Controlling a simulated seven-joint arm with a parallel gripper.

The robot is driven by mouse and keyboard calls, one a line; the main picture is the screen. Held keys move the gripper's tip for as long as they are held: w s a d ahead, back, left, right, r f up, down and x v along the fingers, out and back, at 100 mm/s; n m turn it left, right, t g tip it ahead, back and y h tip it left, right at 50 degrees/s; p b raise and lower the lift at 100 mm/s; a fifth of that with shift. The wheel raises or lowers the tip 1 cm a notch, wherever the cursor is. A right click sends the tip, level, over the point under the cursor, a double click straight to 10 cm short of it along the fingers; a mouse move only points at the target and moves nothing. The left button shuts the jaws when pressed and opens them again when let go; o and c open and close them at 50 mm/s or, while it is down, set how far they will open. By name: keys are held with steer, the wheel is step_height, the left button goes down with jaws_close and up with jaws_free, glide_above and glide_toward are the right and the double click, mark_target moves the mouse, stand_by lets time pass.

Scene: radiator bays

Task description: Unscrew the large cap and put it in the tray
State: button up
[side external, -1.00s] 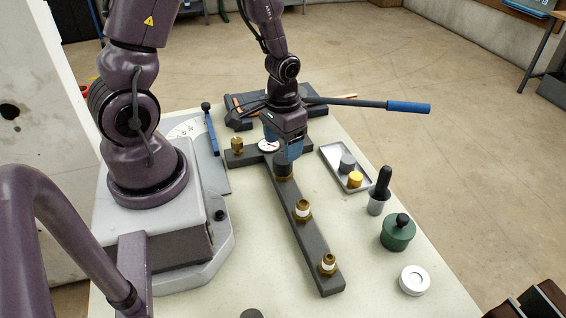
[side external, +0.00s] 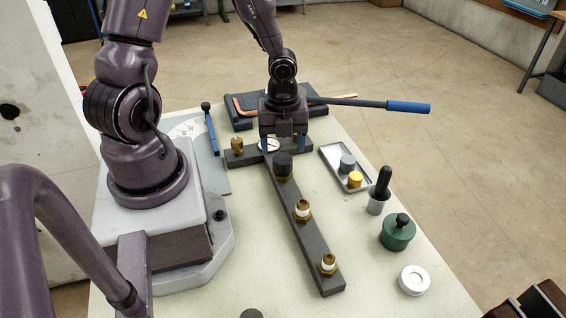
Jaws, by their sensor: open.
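A large dark cap (side external: 283,160) sits upright on a brass fitting at the far end of the long grey bar (side external: 309,249). The shallow grey tray (side external: 330,155) lies to the right of the bar. A grey cap (side external: 347,162) and a yellow cap (side external: 355,179) are in it.
Two brass fittings with white bands (side external: 302,210) (side external: 328,263) stand uncapped along the bar. A small brass fitting (side external: 237,145) and a white dial (side external: 269,145) are at the crosspiece. A blue-handled bar (side external: 408,107) juts right. A black-handled tool (side external: 383,183), green pot (side external: 397,232) and white roll (side external: 414,280) stand right.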

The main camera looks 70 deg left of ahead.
mark_target(283, 159)
steer(key=m, duration=0.3)
steer(key=shift+f, duration=2.5)
